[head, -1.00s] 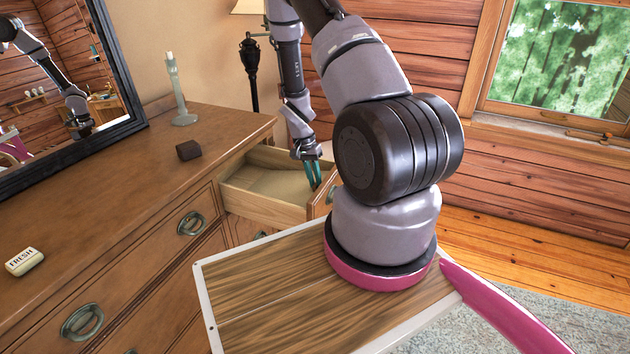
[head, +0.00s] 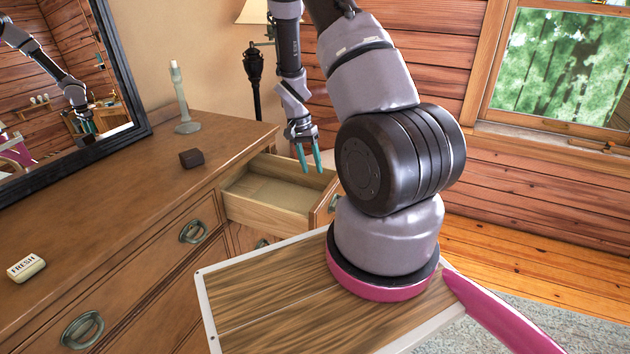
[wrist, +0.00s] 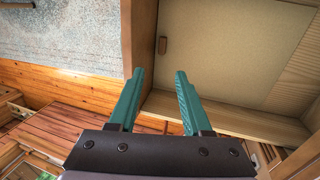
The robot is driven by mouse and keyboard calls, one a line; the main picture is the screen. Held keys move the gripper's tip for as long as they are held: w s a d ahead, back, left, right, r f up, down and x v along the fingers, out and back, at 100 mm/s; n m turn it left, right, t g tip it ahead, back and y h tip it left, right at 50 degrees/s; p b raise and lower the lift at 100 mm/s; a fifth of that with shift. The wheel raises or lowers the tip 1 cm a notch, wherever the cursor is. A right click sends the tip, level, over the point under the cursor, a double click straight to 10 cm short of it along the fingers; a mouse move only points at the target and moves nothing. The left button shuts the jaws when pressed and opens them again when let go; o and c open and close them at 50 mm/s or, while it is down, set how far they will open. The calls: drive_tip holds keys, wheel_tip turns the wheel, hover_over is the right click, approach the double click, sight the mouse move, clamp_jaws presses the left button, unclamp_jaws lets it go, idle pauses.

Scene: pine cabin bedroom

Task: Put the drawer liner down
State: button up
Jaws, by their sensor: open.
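The drawer liner (wrist: 235,50) is a flat beige sheet with a small brown tab (wrist: 162,45) at one edge. It lies in the open drawer (head: 262,213), covering most of the bottom in the wrist view. In the head view the liner (head: 275,192) shows as a pale floor inside the drawer. My gripper (head: 312,168) is open and empty, its teal fingers pointing down above the drawer's right part, apart from the liner. In the wrist view my gripper's fingers (wrist: 159,72) are spread with nothing between them.
A lamp (head: 253,70) stands behind the drawer.

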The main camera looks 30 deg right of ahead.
drive_tip(key=s+a+r+n+t+y, duration=0.1)
drive_tip(key=a+r+t, duration=0.1)
drive_tip(key=r, duration=0.7)
drive_tip(key=s+a+r+n+t, duration=0.1)
drive_tip(key=s+a+r, duration=0.15)
drive_tip(key=r, duration=0.65)
drive_tip(key=s+a+r+t+y, duration=0.1)
drive_tip(key=a+r+t, duration=0.15)
drive_tip(key=r, duration=0.75)
drive_tip(key=s+a+r+n+t+y, duration=0.1)
drive_tip(key=s+a+r+n+t, duration=0.3)
drive_tip(key=s+r, duration=0.8)
drive_tip(key=s+a, duration=0.2)
drive_tip(key=s, duration=0.1)
drive_tip(key=shift+s+a+r+y, duration=0.15)
drive_tip(key=shift+a+r+y, duration=0.05)
drive_tip(key=shift+r+y, duration=0.2)
